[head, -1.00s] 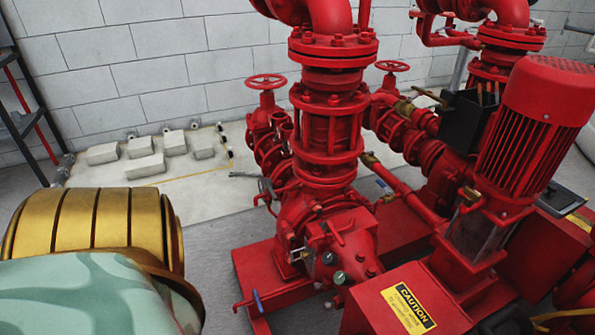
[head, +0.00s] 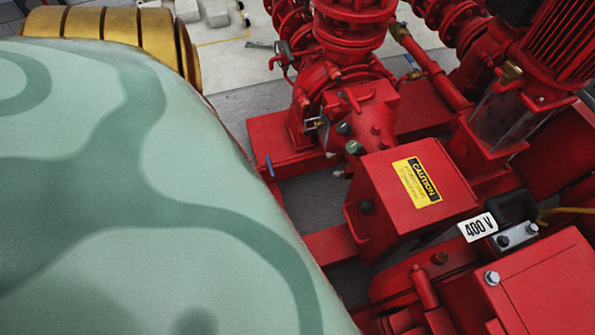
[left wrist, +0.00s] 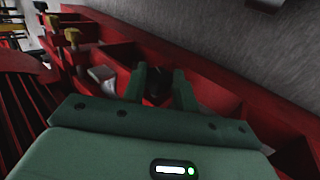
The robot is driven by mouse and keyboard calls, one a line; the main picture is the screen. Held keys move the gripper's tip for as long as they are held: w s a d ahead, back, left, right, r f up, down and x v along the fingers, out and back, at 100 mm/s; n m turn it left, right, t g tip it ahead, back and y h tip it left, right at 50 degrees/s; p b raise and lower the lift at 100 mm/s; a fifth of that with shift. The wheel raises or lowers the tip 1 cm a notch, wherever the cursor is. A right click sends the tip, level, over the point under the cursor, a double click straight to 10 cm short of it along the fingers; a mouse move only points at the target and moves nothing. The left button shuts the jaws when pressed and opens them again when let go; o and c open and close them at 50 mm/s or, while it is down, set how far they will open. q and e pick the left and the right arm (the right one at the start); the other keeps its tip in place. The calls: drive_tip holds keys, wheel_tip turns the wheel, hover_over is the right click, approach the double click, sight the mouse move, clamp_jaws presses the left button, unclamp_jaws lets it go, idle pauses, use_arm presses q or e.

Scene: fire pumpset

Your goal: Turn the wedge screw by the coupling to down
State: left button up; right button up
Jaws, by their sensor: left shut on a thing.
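My left gripper (left wrist: 160,78) shows in the left wrist view as two green fingers, shut on a small dark thing (left wrist: 158,92) low in a red frame. It seems to be the wedge screw, but the fingers and shadow hide most of it, so I cannot read which way it is turned. In the head view my left arm covers the left side, and the gripper and screw are hidden. A red guard box with a yellow CAUTION label (head: 417,182) stands in the middle; no coupling shows clearly. My right gripper is in neither view.
A clear-sided housing (head: 505,115) stands under the upright motor. Red pump pipes and valves crowd the back. Grey floor (left wrist: 260,45) is open beside the red frame in the left wrist view.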

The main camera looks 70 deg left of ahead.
use_arm(q)
drive_tip(key=shift+s+a+f, duration=0.1)
drive_tip(key=shift+s, duration=0.05)
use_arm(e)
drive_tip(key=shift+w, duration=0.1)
use_arm(q)
drive_tip(key=o, duration=1)
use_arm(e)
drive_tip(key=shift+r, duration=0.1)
use_arm(q)
drive_tip(key=shift+a+r+p, duration=0.2)
drive_tip(key=shift+r+p, duration=0.1)
drive_tip(key=shift+r, duration=0.1)
drive_tip(key=shift+p+v, duration=3.7)
drive_tip(key=shift+v, duration=4)
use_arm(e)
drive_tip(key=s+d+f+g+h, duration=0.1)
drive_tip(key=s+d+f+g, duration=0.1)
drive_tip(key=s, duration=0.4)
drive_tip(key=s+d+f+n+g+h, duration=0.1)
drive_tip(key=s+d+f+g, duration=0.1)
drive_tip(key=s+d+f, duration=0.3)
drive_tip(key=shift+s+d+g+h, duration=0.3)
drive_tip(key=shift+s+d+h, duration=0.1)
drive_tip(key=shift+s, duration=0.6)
